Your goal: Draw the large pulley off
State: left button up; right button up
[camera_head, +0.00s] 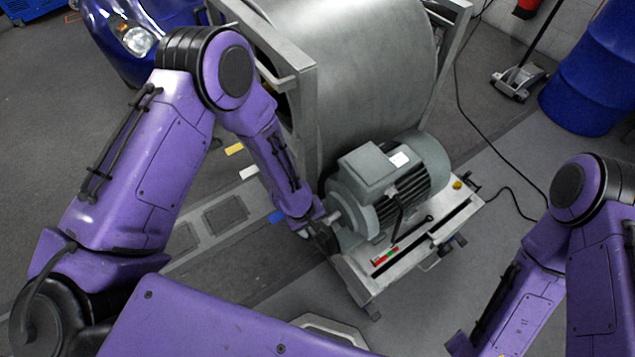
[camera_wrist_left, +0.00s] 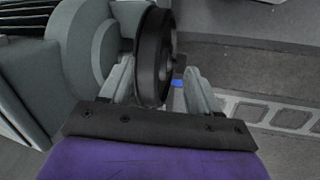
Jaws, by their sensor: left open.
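The large pulley, a dark, thick wheel (camera_wrist_left: 152,58), is on the shaft side of the grey electric motor (camera_head: 388,185). In the left wrist view it stands edge-on between the two grey fingers of my left gripper (camera_wrist_left: 160,72). The fingers are open, one on each side of the pulley; I cannot tell whether either touches it. In the head view the pulley (camera_head: 326,240) shows only as a small dark piece beside my left gripper (camera_head: 314,228), mostly hidden. The motor's housing also shows in the left wrist view (camera_wrist_left: 85,40). My right gripper is out of view.
The motor sits on a metal base plate (camera_head: 365,285) with a wrench (camera_head: 405,232) and a small red-green item (camera_head: 385,257) on it. A large steel drum (camera_head: 350,75) in a frame stands behind. A blue barrel (camera_head: 590,75) is at the right.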

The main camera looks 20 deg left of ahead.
pick_arm(q)
jog(key=w+r, duration=0.1)
jog(key=w+r+n+g+y+p, duration=0.1)
jog(key=w+r, duration=0.1)
jog(key=w+r+n+y, duration=0.1)
jog(key=w+r, duration=0.1)
jog(key=shift+w+a+g, duration=0.15)
jog(key=shift+a+g, duration=0.15)
jog(key=shift+a, duration=0.05)
jog(key=shift+f+y+b, duration=0.3)
jog(key=shift+f+b, duration=0.1)
jog(key=shift+b, duration=0.05)
notch_tip(320, 180, down, 11)
jog(key=b, duration=0.9)
jog(key=shift+a+r, duration=0.1)
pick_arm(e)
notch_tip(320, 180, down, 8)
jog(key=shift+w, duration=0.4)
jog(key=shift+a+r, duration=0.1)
pick_arm(q)
grip_shut()
jog(key=shift+r, duration=0.1)
jog(key=shift+r+p, duration=0.1)
jog(key=shift+p, duration=0.35)
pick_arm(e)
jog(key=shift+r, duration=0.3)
